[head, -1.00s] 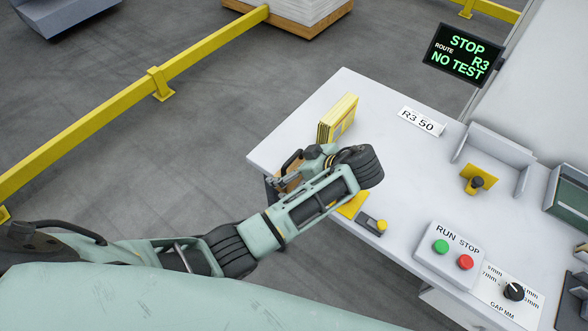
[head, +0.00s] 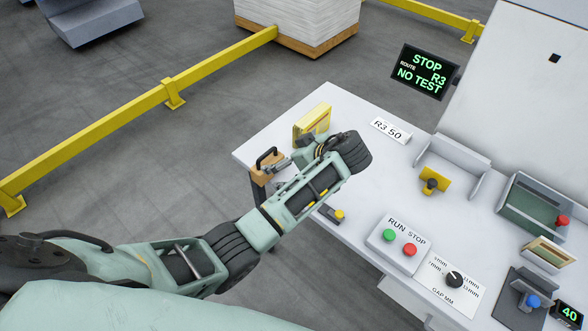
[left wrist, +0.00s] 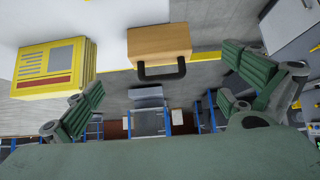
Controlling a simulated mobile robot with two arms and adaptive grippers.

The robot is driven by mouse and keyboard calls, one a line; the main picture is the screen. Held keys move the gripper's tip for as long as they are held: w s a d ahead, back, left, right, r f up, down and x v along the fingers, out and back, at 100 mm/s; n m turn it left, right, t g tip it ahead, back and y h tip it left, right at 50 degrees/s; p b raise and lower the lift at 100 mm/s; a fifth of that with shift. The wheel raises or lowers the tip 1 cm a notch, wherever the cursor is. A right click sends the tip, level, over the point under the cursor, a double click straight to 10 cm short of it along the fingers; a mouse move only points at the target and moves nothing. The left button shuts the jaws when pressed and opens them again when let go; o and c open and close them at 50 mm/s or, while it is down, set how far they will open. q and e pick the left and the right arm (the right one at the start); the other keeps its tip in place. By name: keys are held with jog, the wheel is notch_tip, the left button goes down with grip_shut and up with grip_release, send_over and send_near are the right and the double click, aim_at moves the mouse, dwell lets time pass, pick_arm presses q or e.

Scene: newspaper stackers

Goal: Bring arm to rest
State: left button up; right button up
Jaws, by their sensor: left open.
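My left arm comes in from the left in the head view and bends over the white table (head: 262,145). My left gripper (head: 288,163) is at the table's left edge, beside a wooden block with a black handle (head: 263,173). In the left wrist view the gripper (left wrist: 160,82) is open, its green fingers wide apart with nothing between them. The wooden block (left wrist: 158,42) shows beyond the fingers, its handle towards me. My right gripper is not in view.
A yellow stack (head: 311,121) stands near the gripper. A RUN/STOP box (head: 385,247), a gap dial (head: 454,279), a grey guide with a yellow part (head: 450,163) and a green tray (head: 540,218) occupy the table's right. A yellow rail (head: 120,119) crosses the floor.

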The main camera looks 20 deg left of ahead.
pick_arm(q)
jog(key=s+d+f+m+h, duration=0.1)
jog(key=s+f+m+h, duration=0.55)
jog(key=s, duration=0.85)
jog(key=s+r+m+h, duration=0.2)
jog(key=s+r+m, duration=0.2)
jog(key=s+m, duration=0.85)
jog(key=s+f+n+g+b, duration=0.1)
jog(key=s+f+n+b, duration=0.15)
jog(key=f, duration=1.35)
jog(key=s+f+n+b, duration=0.15)
jog(key=f+b, duration=0.25)
jog(key=f, duration=1.2)
jog(key=s+a+f+b, duration=0.1)
jog(key=s+f+b, duration=0.1)
jog(key=s+f, duration=0.6)
jog(key=s+a+f+m+g+b, duration=0.1)
jog(key=s+a+f+b, duration=0.1)
jog(key=s+f, duration=0.7)
notch_tip(320, 180, down, 6)
jog(key=shift+s+r+b, duration=0.2)
jog(key=shift+r+b, duration=0.05)
jog(key=shift+b, duration=0.4)
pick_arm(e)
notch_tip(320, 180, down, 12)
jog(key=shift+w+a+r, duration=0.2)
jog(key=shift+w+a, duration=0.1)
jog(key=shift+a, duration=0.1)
